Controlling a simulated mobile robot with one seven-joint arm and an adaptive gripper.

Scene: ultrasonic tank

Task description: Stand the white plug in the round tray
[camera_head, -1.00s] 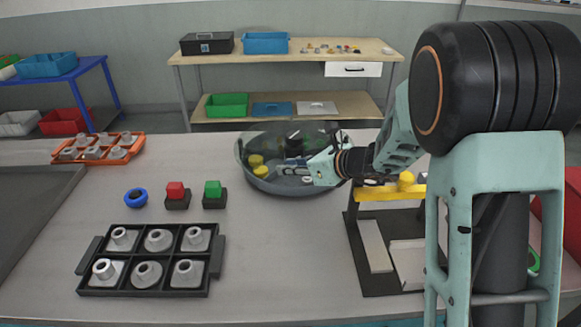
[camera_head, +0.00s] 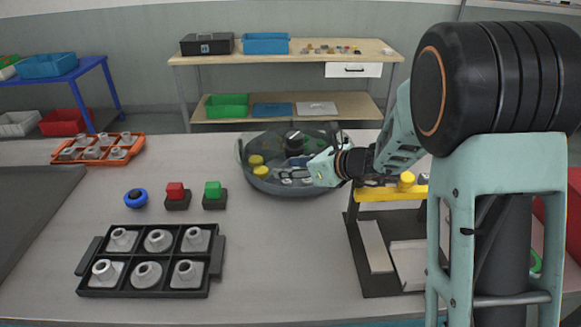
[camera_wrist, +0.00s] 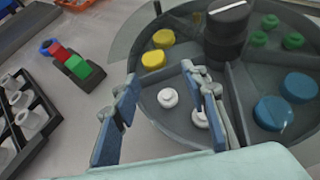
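The round tray (camera_head: 262,184) is dark grey and divided into compartments around a black central knob. It also shows in the wrist view (camera_wrist: 150,105). My gripper (camera_wrist: 160,82) is low over the tray with its two fingers spread apart. One white plug (camera_wrist: 168,97) stands in the near compartment, in the gap between the fingers as seen from the wrist, and nothing looks gripped. A second white plug (camera_wrist: 199,119) is beside it, partly hidden by the right finger. In the head view my gripper (camera_head: 298,173) reaches into the tray from the right.
Neighbouring compartments hold yellow plugs (camera_wrist: 153,60), green plugs (camera_wrist: 292,41) and blue plugs (camera_wrist: 273,113). The knob (camera_wrist: 228,25) rises beyond the fingers. Red (camera_head: 176,192) and green (camera_head: 213,191) buttons stand left of the tray. A black compartment tray (camera_head: 150,290) with grey parts lies in front.

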